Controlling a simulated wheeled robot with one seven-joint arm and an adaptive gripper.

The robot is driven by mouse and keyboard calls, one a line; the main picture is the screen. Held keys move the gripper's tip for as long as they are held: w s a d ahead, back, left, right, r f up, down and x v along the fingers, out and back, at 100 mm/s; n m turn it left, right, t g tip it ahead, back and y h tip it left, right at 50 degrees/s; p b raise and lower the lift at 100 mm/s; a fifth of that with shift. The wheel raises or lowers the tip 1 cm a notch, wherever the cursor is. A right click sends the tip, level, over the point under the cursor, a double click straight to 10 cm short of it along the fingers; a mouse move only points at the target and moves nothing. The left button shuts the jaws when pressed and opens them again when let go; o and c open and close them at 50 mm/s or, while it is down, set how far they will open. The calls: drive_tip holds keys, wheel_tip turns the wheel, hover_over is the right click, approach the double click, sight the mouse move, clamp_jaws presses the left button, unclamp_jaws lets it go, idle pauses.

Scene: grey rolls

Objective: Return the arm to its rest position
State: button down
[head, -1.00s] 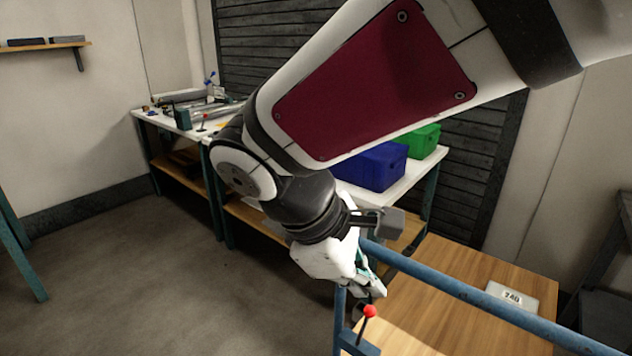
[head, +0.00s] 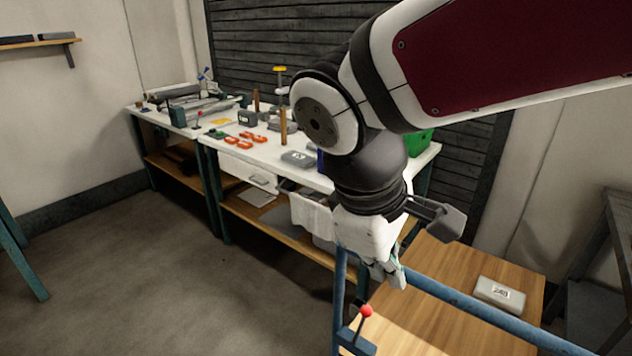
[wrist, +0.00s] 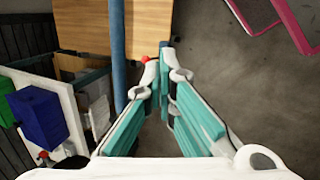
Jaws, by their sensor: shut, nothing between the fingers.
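My gripper (head: 397,278) hangs from my arm in the head view, fingers pointing down, next to the blue rail of a wooden-topped cart. In the wrist view, my gripper (wrist: 164,58) shows teal fingers with their tips close together and nothing between them. The floor shows beyond the tips. My arm crosses the upper right of the head view and hides part of the workbench.
The cart's blue rail (head: 490,318) and red-knobbed lever (head: 366,311) are close to my gripper. The white workbench (head: 262,152) behind holds several orange parts. Open floor (head: 180,260) lies left.

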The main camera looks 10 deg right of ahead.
drive_tip(key=s+d+r+m+t+y+p, duration=0.2)
drive_tip(key=s+d+r+m+p, duration=0.3)
drive_tip(key=s+m, duration=0.4)
drive_tip(key=shift+s+d+r+m+y, duration=0.3)
drive_tip(key=shift+s+d+r+y, duration=0.25)
drive_tip(key=shift+s+y, duration=0.25)
